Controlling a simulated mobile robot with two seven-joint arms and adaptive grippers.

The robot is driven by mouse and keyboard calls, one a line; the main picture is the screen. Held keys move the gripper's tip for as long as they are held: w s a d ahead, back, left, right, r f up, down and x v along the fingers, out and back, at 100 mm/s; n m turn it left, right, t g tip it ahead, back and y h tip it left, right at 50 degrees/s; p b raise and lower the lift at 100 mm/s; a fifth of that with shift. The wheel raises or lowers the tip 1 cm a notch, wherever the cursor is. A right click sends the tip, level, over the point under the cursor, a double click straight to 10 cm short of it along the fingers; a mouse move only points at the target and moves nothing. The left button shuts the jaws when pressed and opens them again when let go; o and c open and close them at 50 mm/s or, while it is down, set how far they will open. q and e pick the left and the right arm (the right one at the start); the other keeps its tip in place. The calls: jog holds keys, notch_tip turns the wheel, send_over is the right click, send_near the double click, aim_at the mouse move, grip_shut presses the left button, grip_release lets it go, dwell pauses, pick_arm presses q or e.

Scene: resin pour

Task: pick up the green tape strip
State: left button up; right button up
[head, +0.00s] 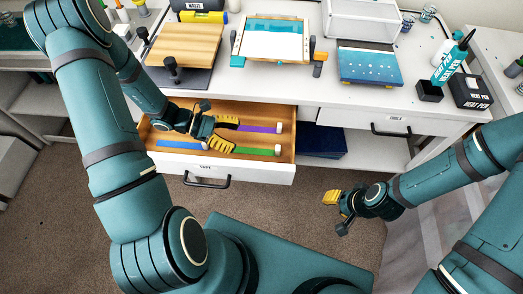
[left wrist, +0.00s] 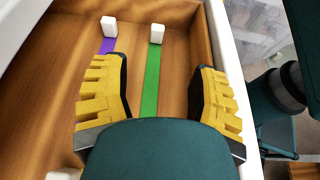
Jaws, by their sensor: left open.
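The green tape strip (head: 250,151) lies flat in the open wooden drawer (head: 286,139), with a white block at its right end. In the left wrist view the green strip (left wrist: 151,85) runs between my open fingers, with its white block (left wrist: 157,33) at the far end. My left gripper (head: 226,133) is open and empty over the drawer. Its fingers partly hide the strip's near part. My right gripper (head: 331,197) is out over the floor, away from the drawer; its finger gap is not clear.
A purple strip (head: 257,128) and a blue strip (head: 180,145) also lie in the drawer. The drawer's front wall (head: 250,172) and side walls stand around the strips. The tabletop above holds a wooden board (head: 184,44), a framed screen (head: 272,40) and a blue panel (head: 369,66).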

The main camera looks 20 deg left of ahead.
aim_at(260, 152)
pick_arm(q)
jog(key=shift+w+d+f, duration=0.15)
jog(key=shift+f, duration=0.25)
jog(key=b+x, duration=0.1)
jog(key=x, duration=0.7)
jog(key=shift+d, duration=0.1)
jog(key=shift+b+x, duration=0.45)
jog(key=shift+x, duration=2.2)
jog(key=c, duration=0.9)
